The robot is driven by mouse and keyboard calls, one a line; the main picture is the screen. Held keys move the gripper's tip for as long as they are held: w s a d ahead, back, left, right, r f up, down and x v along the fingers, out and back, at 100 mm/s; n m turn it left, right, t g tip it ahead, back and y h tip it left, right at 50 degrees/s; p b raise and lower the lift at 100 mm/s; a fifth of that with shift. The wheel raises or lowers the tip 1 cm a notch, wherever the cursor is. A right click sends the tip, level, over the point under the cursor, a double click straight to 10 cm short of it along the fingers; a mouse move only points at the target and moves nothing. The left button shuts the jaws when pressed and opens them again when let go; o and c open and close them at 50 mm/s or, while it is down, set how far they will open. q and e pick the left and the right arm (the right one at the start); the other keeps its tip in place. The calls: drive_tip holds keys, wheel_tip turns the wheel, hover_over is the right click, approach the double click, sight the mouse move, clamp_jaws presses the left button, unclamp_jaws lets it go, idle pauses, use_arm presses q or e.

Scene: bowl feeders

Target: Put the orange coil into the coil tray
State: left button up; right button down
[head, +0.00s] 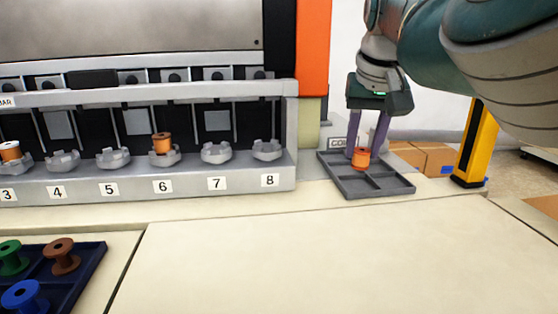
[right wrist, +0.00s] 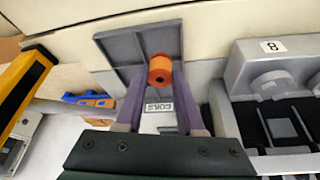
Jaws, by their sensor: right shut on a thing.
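The orange coil (head: 361,158) is between the purple fingers of my right gripper (head: 364,150), which is shut on it. In the right wrist view the coil (right wrist: 160,72) shows at the fingertips (right wrist: 158,88), over the grey coil tray (right wrist: 124,48). In the head view the coil tray (head: 378,189), a low divided tray, lies at the right end of the bench. The coil is over its back part. I cannot tell whether the coil touches the tray floor. My left gripper is not in view.
Feeder cradles numbered 3 to 8 line the machine ledge (head: 110,192); an orange-brown coil (head: 162,143) sits at 6. A dark blue tray (head: 88,268) with green, brown and blue spools is at lower left. A yellow post (head: 475,145) stands right of the coil tray. The front bench is clear.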

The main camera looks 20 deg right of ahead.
sight(363, 156)
drive_tip(key=shift+f, duration=1.9)
drive_tip(key=shift+f, duration=0.1)
drive_tip(key=c, duration=0.5)
unclamp_jaws()
drive_tip(key=shift+r, duration=0.3)
drive_tip(key=p+v, duration=0.1)
drive_tip(key=v, duration=1)
drive_tip(key=shift+s+r+p, duration=0.2)
drive_tip(key=shift+r+p, duration=0.1)
drive_tip(key=shift+r, duration=0.05)
